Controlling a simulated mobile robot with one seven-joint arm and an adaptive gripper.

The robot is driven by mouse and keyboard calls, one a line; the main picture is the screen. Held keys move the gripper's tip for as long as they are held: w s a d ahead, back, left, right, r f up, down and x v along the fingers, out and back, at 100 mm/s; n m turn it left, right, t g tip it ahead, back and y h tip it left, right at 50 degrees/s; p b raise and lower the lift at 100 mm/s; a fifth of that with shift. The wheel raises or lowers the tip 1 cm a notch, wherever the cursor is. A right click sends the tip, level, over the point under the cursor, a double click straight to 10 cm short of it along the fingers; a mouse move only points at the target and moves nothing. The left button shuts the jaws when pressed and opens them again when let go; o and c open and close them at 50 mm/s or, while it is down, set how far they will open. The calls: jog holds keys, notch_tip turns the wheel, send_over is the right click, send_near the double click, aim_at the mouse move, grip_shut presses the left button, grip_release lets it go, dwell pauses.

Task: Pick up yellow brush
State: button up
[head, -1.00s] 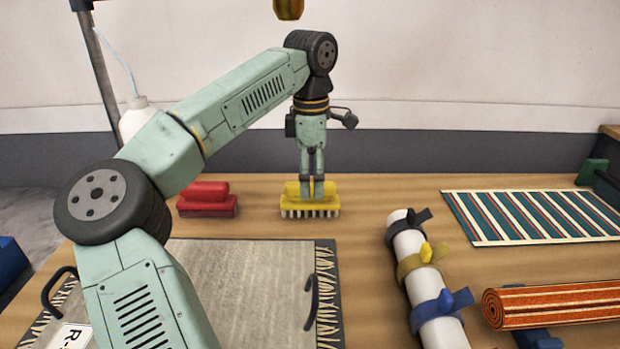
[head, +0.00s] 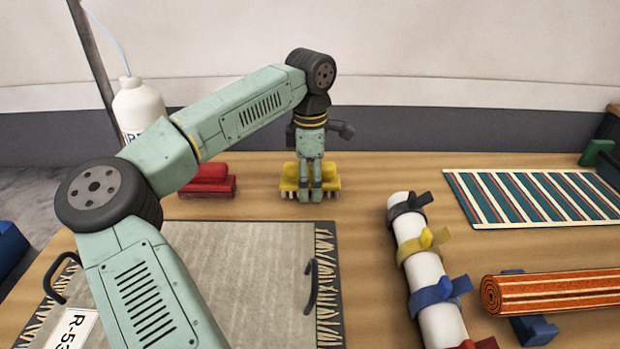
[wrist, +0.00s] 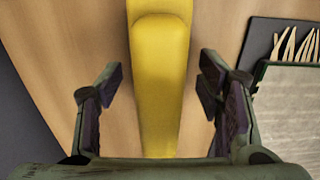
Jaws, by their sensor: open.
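The yellow brush (head: 289,186), with pale bristles facing down, sits on the wooden table near its far edge. My gripper (head: 311,198) points down at the brush and hides its middle in the head view. In the wrist view the yellow brush handle (wrist: 160,75) runs lengthwise between the two open fingers of my gripper (wrist: 163,95). A gap of table shows on each side of the handle, so the fingers look apart from it.
A red brush (head: 208,181) lies just left of the yellow one. A grey fringed rug on a board (head: 240,270) lies in front. A white roll with coloured straps (head: 412,240), an orange rolled rug (head: 560,288) and a striped rug (head: 535,197) are to the right.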

aim_at(310, 164)
jog(key=shift+c, duration=0.6)
jog(key=c, duration=1.2)
jog(key=shift+r, duration=0.15)
jog(key=shift+c, duration=0.2)
jog(key=shift+r+b, duration=0.3)
jog(key=shift+r, duration=0.2)
notch_tip(310, 164, up, 2)
jog(key=shift+r+b, duration=0.1)
jog(key=shift+b, duration=0.3)
jog(key=s+b, duration=0.1)
jog(key=s, duration=0.4)
jog(key=s+d+r+b, duration=0.1)
jog(key=s+b, duration=0.1)
jog(key=s, duration=0.3)
jog(key=s+b, duration=0.1)
jog(key=s, duration=0.5)
jog(key=shift+d+r, duration=0.3)
jog(key=o, duration=0.8)
jog(key=shift+c, duration=0.2)
jog(key=shift+w, duration=0.1)
jog(key=c, duration=0.5)
